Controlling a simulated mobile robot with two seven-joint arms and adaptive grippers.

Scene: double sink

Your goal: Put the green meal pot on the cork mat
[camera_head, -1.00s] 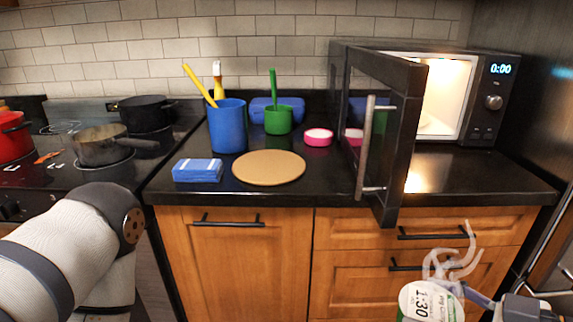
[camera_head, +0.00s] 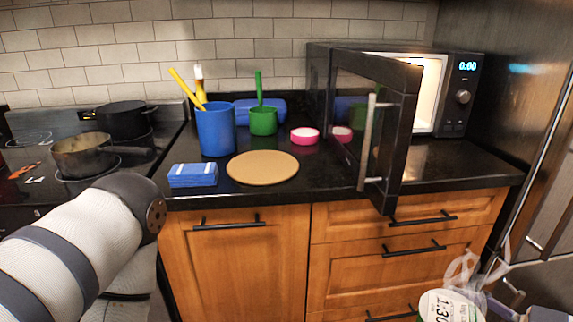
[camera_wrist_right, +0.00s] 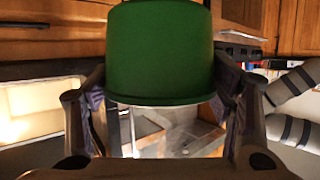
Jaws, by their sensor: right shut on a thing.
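The green meal pot (camera_wrist_right: 162,50) is between the two fingers of my right gripper (camera_wrist_right: 160,90) in the right wrist view, and the gripper is shut on it. The round cork mat (camera_head: 262,168) lies flat and bare on the black counter. My left arm comes in from the left in the head view, but its gripper is out of view.
A blue sponge (camera_head: 192,176) lies left of the mat. A blue holder (camera_head: 216,130), a green cup (camera_head: 263,122) and a pink dish (camera_head: 304,136) stand behind it. The open microwave door (camera_head: 385,135) juts out to the right over the counter edge.

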